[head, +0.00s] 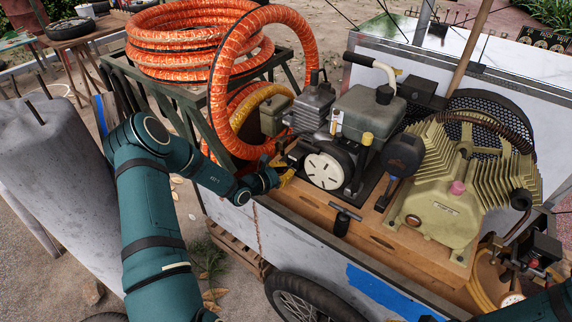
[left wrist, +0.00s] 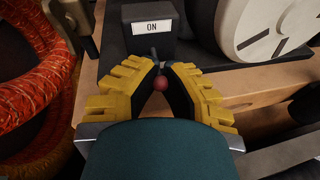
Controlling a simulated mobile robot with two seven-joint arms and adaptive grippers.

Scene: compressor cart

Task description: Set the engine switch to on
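The engine switch (left wrist: 154,53) is a thin dark lever with a red knob (left wrist: 161,84), coming out of a dark box (left wrist: 150,40) with a white label reading ON. My left gripper (left wrist: 162,70) has yellow fingers that close in on both sides of the lever, with the red knob between their dark pads. In the head view my left gripper (head: 283,175) is at the left front corner of the engine (head: 330,140) and hides the switch. My right gripper is out of view; only part of that arm shows at the lower right.
The engine's round white recoil cover (head: 325,170) is close to the right of the switch. An olive compressor (head: 445,190) stands farther right on the wooden board (head: 330,222). Orange hose (head: 225,90) is coiled at the left. Open ground lies in front of the cart.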

